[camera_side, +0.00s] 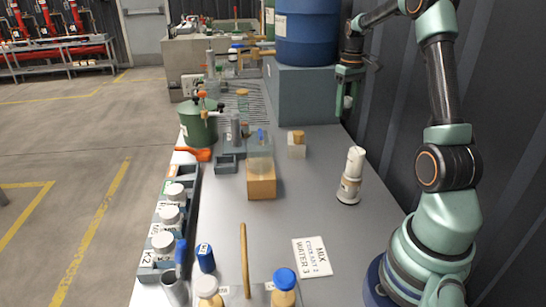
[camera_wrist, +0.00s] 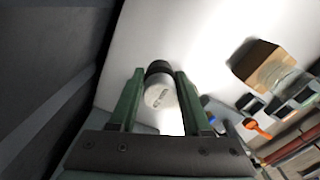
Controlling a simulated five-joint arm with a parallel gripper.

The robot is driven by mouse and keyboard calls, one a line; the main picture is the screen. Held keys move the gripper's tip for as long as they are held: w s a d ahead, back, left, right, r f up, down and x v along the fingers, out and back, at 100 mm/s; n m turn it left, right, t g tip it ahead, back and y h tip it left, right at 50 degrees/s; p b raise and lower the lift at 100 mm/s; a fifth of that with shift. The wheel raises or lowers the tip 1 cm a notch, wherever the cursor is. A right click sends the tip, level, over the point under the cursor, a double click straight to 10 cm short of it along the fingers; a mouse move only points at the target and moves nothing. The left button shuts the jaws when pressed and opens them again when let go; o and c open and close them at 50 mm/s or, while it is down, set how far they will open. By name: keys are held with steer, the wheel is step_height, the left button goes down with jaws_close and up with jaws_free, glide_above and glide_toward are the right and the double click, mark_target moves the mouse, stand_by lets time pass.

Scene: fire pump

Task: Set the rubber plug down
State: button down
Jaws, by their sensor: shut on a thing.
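My gripper (camera_side: 348,92) points down in front of the right side of the grey-blue block, above the bench. In the side view only a small pale part of the plug (camera_side: 348,102) shows between the fingers. The plug appears to be held clear of the bench top.
A white cylinder (camera_side: 351,177) stands on the bench nearer the camera. A wooden block (camera_side: 262,184) bears a glass vessel (camera_side: 260,150). A small corked jar (camera_side: 297,148) stands behind. A blue barrel (camera_side: 307,35) sits on the grey-blue block (camera_side: 305,95). The bench's right middle is mostly clear.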

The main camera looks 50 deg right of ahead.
mark_target(337, 165)
step_height(337, 165, down, 17)
steer(key=shift+f, duration=0.1)
stand_by(0.3)
steer(key=shift+c, duration=1.8)
jaws_free()
